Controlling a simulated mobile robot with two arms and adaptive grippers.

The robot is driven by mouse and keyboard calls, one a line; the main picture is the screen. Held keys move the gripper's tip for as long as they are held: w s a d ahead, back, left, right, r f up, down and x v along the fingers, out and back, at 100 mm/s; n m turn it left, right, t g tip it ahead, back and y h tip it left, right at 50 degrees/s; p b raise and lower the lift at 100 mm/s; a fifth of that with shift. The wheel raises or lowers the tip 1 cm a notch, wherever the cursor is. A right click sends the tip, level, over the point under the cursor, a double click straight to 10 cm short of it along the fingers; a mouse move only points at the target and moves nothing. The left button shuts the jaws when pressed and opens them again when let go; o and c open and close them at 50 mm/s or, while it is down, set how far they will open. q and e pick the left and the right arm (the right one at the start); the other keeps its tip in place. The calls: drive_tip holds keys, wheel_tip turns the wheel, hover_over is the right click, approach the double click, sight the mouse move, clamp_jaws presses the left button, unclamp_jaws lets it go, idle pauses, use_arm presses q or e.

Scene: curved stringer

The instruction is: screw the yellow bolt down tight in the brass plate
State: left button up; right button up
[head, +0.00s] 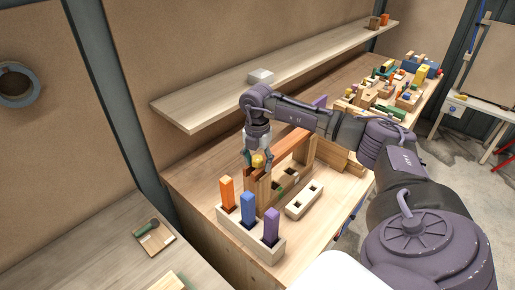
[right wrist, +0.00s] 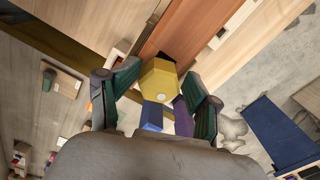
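The yellow bolt (head: 257,161) is at the near end of a reddish-brown beam (head: 292,142) on a wooden stand. In the right wrist view its hexagonal yellow head (right wrist: 158,80) faces the camera. My right gripper (head: 258,158) points down over the bolt. In the wrist view the right gripper's fingers (right wrist: 163,72) stand on either side of the head, with narrow gaps showing, so it looks open around it. I cannot clearly make out the brass plate; the area under the bolt is hidden. My left gripper is not in view.
A wooden holder (head: 272,252) with orange, blue and purple upright blocks stands in front. A pale slotted block (head: 304,201) lies beside the stand. A long shelf (head: 210,110) runs behind. Many small blocks crowd the bench's far end.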

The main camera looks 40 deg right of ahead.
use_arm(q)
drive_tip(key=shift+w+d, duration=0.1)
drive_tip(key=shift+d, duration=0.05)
use_arm(e)
drive_tip(key=shift+o, duration=0.4)
drive_tip(key=shift+w+f, duration=0.15)
drive_tip(key=shift+f, duration=0.15)
wheel_tip(320, 180, up, 12)
drive_tip(key=shift+c, duration=0.4)
